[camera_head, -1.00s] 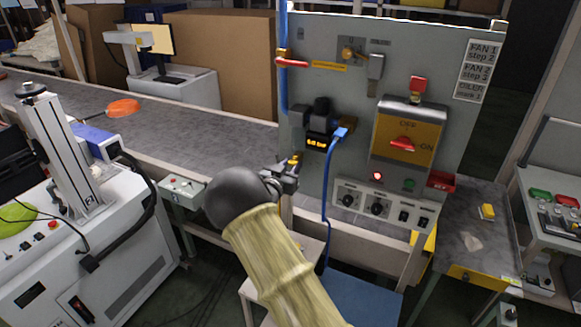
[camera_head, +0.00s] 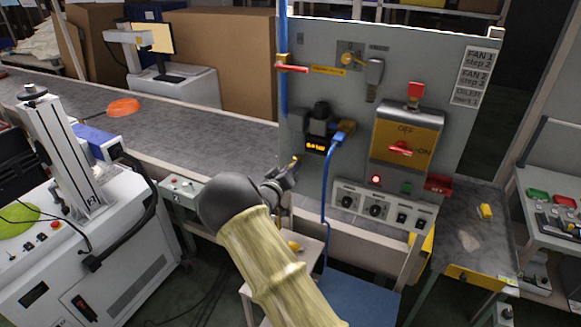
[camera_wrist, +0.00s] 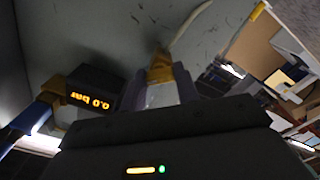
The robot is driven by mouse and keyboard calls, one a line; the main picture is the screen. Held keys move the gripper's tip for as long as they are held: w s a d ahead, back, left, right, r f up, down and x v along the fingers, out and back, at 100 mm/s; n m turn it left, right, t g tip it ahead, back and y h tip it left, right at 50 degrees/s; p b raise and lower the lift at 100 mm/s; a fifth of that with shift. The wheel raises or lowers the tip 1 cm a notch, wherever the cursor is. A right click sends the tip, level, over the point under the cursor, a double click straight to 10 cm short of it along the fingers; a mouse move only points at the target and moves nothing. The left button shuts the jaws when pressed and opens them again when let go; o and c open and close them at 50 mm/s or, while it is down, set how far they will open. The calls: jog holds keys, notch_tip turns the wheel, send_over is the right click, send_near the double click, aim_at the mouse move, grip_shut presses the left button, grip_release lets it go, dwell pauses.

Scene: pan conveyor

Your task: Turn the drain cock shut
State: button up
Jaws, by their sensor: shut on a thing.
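The drain cock, a small brass-yellow fitting (camera_head: 295,160), is at the lower left edge of the grey panel, mostly hidden by my gripper (camera_head: 290,172) in the head view. In the wrist view its brass-coloured part (camera_wrist: 160,66) stands between the two dark fingers of my gripper (camera_wrist: 163,88), against the panel. My gripper is shut on it. How far the cock is turned cannot be made out. A black gauge (camera_head: 316,143) with an orange display is just right of it; in the wrist view the display (camera_wrist: 90,100) reads 0.0 bar.
A blue pipe (camera_head: 283,95) with a red-handled valve (camera_head: 292,68) runs down the panel's left edge. A blue hose (camera_head: 328,190) hangs right of my gripper. The red-handled switch (camera_head: 400,149) and knobs are farther right. The conveyor (camera_head: 215,130) lies behind on the left.

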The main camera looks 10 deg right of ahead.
jog(key=shift+n+p, duration=1.6)
jog(key=shift+n, duration=3.4)
jog(key=o, duration=1)
jog(key=b+v, duration=0.6)
jog(key=v, duration=1.1)
jog(key=shift+s+a, duration=0.15)
jog(key=shift+a, duration=0.05)
